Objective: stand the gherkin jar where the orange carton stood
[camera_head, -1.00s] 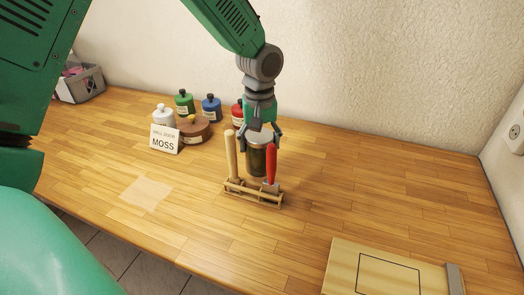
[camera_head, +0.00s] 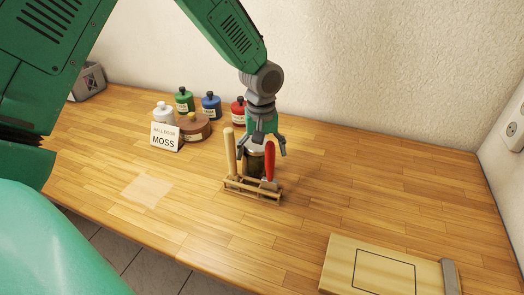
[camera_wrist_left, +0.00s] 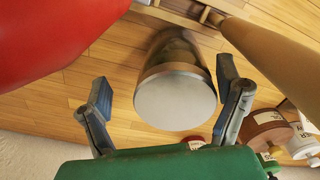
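The gherkin jar (camera_head: 254,163), dark glass with a pale metal lid, stands behind the wooden tool rack (camera_head: 253,193), which partly hides it. In the left wrist view its round lid (camera_wrist_left: 176,98) lies between my fingers. My left gripper (camera_head: 262,150) is over the jar from above, one finger on each side. The wrist view shows my left gripper (camera_wrist_left: 168,105) open, with gaps between both fingers and the lid. No orange carton is in view. My right gripper is not in view.
A red-handled tool (camera_head: 269,162) and a pale wooden handle (camera_head: 229,152) stand in the rack, close to my gripper. A board (camera_head: 372,270) lies front right. A pale patch (camera_head: 146,191) marks the table.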

